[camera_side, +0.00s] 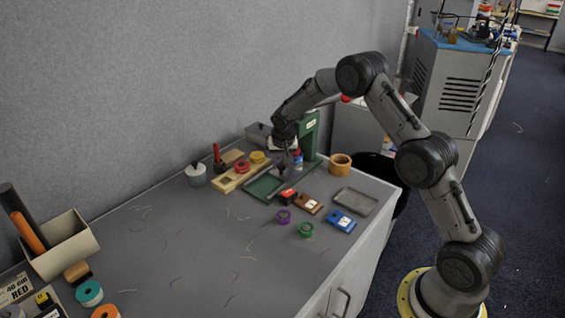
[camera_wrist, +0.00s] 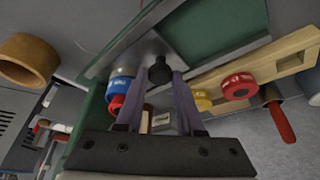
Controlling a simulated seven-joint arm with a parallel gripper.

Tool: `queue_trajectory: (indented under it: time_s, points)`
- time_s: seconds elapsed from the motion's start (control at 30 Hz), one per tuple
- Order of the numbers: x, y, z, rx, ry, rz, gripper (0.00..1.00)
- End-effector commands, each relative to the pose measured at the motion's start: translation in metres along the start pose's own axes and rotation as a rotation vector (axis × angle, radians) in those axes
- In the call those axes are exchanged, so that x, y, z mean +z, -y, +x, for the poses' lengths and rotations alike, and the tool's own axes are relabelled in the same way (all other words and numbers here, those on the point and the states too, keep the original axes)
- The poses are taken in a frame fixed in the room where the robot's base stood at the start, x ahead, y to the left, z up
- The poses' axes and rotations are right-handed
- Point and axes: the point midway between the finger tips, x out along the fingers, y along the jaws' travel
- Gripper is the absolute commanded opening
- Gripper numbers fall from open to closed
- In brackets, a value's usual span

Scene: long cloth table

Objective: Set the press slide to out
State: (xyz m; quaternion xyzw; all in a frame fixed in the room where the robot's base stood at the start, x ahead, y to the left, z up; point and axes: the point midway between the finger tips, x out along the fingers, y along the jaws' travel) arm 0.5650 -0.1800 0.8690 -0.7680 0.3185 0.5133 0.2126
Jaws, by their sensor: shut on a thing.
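The green press (camera_side: 309,132) stands near the wall at the back of the table, with its green base plate (camera_side: 262,188) reaching toward the front left. In the wrist view the base plate (camera_wrist: 215,32) shows at the top, next to a grey metal strip (camera_wrist: 128,58), which appears to be the slide. A black knob (camera_wrist: 160,68) sits at that strip, between my fingertips. My gripper (camera_side: 290,168) is low over the press base and shut on the knob; its fingers also show in the wrist view (camera_wrist: 160,78). The arm partly hides the slide in the side view.
A wooden rack (camera_side: 232,180) with red and yellow round pieces lies left of the press. A wooden ring (camera_side: 340,163), a grey tray (camera_side: 355,201), a blue block (camera_side: 341,221) and purple and green rings are at right. The table's middle is mostly clear, with loose threads.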

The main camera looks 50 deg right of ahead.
Motion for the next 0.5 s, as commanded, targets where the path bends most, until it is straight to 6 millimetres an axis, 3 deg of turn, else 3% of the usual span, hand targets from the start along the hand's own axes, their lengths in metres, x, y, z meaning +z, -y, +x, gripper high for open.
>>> queue_trajectory:
  time_s: [0.3,0.5]
  points:
    - [0.049,0.055,-0.022,-0.003,0.0,-0.004,0.0]
    - [0.064,0.07,-0.028,-0.002,-0.001,-0.001,0.0]
